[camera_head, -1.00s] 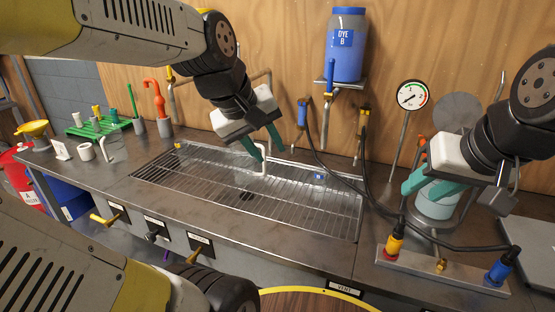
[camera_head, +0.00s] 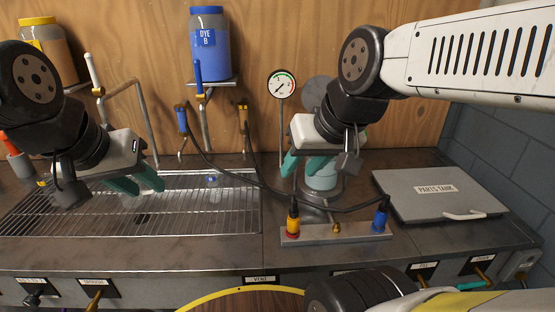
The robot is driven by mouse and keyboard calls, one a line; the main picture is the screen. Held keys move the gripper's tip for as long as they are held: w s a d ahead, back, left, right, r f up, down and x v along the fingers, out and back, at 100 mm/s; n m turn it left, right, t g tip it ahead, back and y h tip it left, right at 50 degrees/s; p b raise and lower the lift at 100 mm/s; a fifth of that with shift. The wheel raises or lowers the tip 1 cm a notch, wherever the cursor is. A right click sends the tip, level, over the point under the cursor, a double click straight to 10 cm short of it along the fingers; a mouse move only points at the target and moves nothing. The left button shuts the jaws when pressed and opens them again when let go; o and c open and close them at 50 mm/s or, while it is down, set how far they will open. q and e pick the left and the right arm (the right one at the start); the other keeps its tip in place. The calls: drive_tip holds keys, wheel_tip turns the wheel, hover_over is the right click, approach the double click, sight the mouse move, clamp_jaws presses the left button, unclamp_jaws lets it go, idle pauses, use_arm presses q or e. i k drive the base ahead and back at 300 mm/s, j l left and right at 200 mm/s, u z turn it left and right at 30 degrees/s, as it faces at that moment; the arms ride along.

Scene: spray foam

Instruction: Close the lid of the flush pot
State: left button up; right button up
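The flush pot (camera_head: 322,178) is a pale cylinder on a metal stand on the bench, in the middle of the head view. Its round grey lid (camera_head: 316,90) appears raised, standing up behind the pot and partly hidden by my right arm.
A manifold with yellow-red (camera_head: 293,220) and blue (camera_head: 381,216) hose fittings sits in front of the pot. Black hoses loop around it. A pressure gauge (camera_head: 281,84) stands behind left. The closed parts tank (camera_head: 436,192) is at right. The wire rack (camera_head: 205,212) fills the left bench.

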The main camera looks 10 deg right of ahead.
sight(314, 90)
drive_tip(key=l+u, duration=0.1)
drive_tip(key=l, duration=1.15)
